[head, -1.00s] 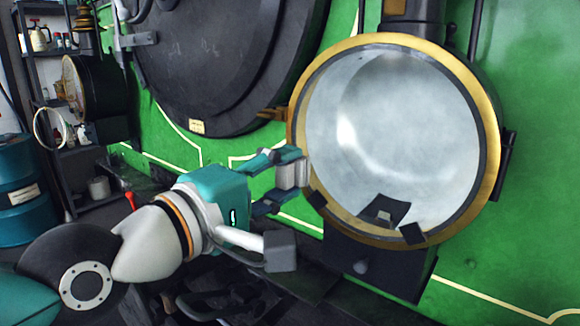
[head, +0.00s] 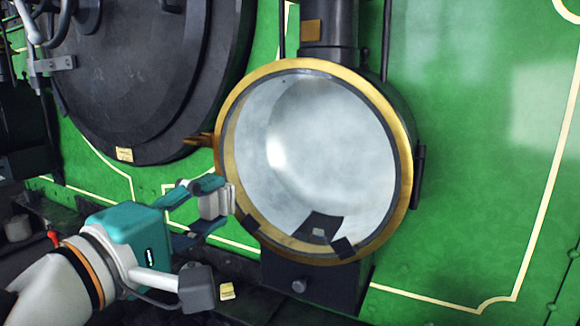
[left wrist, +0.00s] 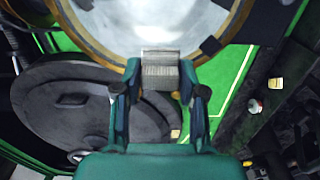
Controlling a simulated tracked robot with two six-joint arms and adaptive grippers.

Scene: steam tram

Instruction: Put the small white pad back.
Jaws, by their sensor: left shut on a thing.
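My left gripper (head: 212,211) is shut on the small white pad (head: 216,202), a pale grey-white block. In the head view the pad is in front of the lower left of the lamp's brass rim (head: 226,105); I cannot tell whether it touches. In the left wrist view the pad (left wrist: 160,70) sits between the fingertips, with the lamp rim just beyond it. The lamp's glass (head: 315,155) is cloudy, with dark clips at its lower edge. My right gripper is not in view.
The round dark smokebox door (head: 150,75) is left of the lamp, with a small cream plate (head: 124,154) at its bottom edge. A small cream block (head: 227,291) shows below the lamp on the dark ledge. The green panel (head: 480,180) at the right is clear.

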